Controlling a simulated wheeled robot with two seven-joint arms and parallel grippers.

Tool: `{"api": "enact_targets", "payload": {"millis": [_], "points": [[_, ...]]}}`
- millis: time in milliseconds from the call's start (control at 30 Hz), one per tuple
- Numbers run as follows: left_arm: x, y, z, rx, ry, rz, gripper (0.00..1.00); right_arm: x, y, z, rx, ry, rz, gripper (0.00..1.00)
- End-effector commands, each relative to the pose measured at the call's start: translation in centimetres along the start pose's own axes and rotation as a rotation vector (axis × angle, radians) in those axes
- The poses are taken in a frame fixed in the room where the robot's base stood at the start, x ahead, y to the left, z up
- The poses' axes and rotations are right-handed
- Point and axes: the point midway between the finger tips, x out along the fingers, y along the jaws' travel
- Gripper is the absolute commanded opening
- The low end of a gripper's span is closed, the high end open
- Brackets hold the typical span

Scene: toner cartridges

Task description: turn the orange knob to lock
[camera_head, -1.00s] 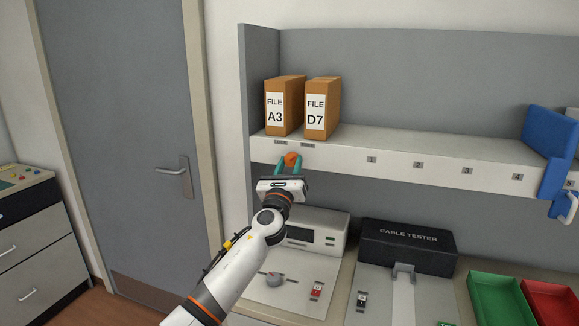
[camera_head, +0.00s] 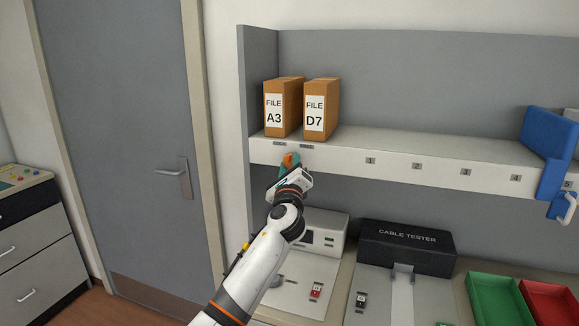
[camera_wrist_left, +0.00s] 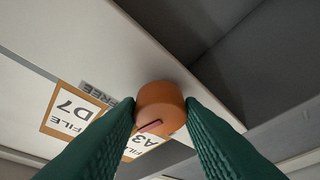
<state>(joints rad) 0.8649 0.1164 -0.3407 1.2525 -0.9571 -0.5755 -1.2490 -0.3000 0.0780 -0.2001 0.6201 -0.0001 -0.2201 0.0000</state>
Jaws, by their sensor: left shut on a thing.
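The orange knob (camera_wrist_left: 158,104) sits on the front face of the white shelf edge, below the files. In the left wrist view it is between the two green fingers of my left gripper (camera_wrist_left: 160,112), which touch it on both sides. A dark reddish line marks the knob's face. In the head view my left gripper (camera_head: 289,163) is shut on the knob (camera_head: 290,159), which is mostly hidden by the fingers. The gripper is tilted, rolled about the knob. My right gripper is not in view.
Files A3 (camera_head: 283,108) and D7 (camera_head: 321,110) stand on the shelf (camera_head: 400,150) above the knob. A blue object (camera_head: 548,145) hangs at the right. Below are a cable tester (camera_head: 407,245), a green tray (camera_head: 497,297) and a red tray (camera_head: 548,303).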

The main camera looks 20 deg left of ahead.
Motion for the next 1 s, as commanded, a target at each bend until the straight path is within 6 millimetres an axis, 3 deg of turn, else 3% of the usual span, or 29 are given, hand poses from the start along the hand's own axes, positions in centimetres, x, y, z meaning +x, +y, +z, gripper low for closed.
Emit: {"api": "enact_targets", "payload": {"millis": [600,1000], "points": [[0.1,0.6,-0.2,-0.54,-0.019,-0.23,0.11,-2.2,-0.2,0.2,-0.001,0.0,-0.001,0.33],[0.1,0.6,-0.3,-0.81,-0.027,-0.345,0.11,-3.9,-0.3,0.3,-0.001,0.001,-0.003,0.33]]}}
